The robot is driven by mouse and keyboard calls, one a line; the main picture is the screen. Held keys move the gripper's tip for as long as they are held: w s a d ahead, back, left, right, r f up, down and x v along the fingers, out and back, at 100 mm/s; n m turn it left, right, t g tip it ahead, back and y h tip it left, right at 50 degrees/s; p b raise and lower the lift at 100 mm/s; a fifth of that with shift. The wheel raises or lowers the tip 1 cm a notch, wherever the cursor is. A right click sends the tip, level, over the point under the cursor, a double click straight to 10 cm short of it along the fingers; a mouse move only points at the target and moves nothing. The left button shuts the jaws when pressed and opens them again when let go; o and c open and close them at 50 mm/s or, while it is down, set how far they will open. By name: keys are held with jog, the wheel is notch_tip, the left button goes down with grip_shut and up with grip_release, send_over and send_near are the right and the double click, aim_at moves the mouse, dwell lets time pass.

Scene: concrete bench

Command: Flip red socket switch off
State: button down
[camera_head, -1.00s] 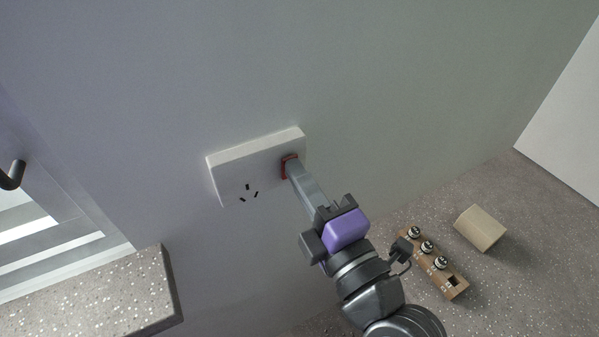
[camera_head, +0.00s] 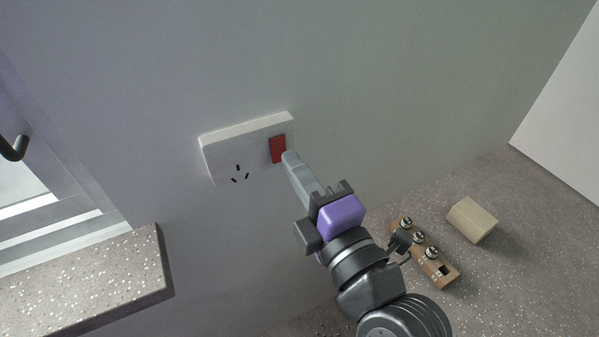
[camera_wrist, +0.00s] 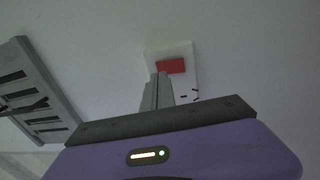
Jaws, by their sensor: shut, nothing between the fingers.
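The white wall socket (camera_head: 222,157) is mounted on the grey wall, with its slots at left and a red rocker switch (camera_head: 278,149) at right. In the wrist view the red switch (camera_wrist: 171,66) shows just beyond my fingertips on the white socket plate (camera_wrist: 186,50). My gripper (camera_head: 289,157) is shut and empty, its fingertips just below and right of the red switch. The switch face is now mostly uncovered in the head view. I cannot tell whether the tips still touch it, nor clearly which way the rocker is tilted.
A wooden holder (camera_head: 440,272) with several small round pieces and a beige block (camera_head: 471,220) stand on the speckled surface at lower right. A speckled ledge (camera_head: 90,285) juts out at lower left, beside a window-like frame with a dark handle (camera_head: 14,149).

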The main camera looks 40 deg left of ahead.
jog(key=r+b+v, duration=0.2)
jog(key=v, duration=0.8)
jog(key=shift+s+d+b, duration=0.15)
jog(key=shift+d+b, duration=0.15)
jog(key=shift+b, duration=0.05)
jog(key=shift+r, duration=0.15)
